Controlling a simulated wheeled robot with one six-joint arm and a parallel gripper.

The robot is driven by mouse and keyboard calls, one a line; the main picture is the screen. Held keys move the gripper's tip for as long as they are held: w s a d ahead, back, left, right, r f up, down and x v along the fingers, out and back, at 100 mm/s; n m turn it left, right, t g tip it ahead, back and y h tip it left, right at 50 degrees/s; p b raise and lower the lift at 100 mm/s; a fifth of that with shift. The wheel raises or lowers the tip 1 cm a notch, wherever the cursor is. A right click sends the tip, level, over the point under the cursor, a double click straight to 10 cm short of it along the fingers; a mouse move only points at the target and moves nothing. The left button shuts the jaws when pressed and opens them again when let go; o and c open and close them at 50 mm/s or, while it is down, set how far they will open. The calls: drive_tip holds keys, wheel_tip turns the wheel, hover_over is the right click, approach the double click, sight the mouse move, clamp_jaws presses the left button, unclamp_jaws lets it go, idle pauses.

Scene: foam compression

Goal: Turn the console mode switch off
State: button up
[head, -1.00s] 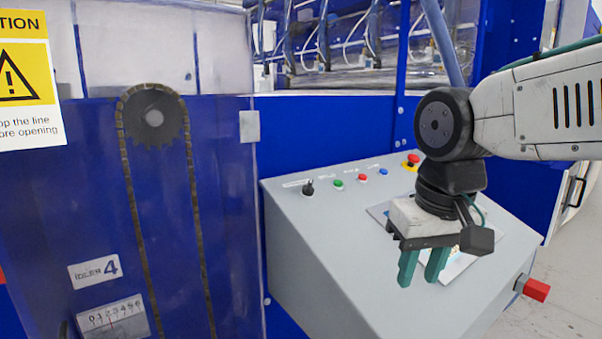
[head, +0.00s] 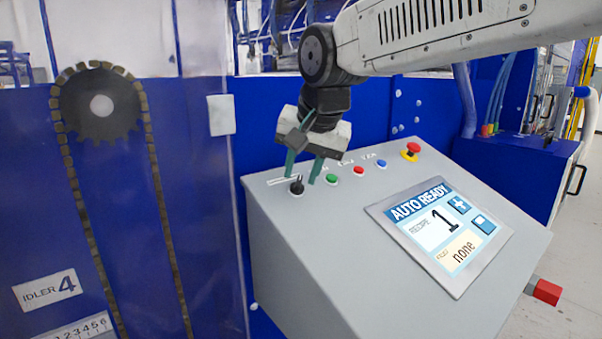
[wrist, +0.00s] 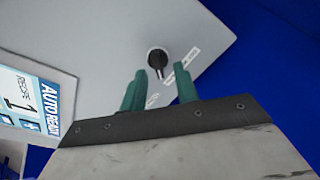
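The console mode switch (head: 297,187) is a black rotary knob at the upper left of the grey sloped console (head: 330,270). In the wrist view the knob (wrist: 158,58) lies just beyond the fingertips, with a pale mark on it and label text beside it. My gripper (head: 303,180) has two green fingers, spread apart, above the panel around the knob. In the wrist view the gripper (wrist: 160,82) is open with nothing between its fingers. I cannot tell whether a finger touches the knob. The screen (head: 440,235) reads AUTO READY, recipe 1, none.
Green (head: 331,179), red (head: 359,171) and blue (head: 382,163) buttons run right of the switch, the green one close to my right finger. A red emergency button (head: 412,150) sits further right. A red block (head: 545,291) juts from the console's right side. A chain guard stands left.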

drive_tip(key=shift+w+a+f, duration=0.1)
drive_tip(key=shift+w+f, duration=0.15)
drive_tip(key=shift+f, duration=0.4)
drive_tip(key=c, duration=0.7)
drive_tip(key=shift+o, duration=0.2)
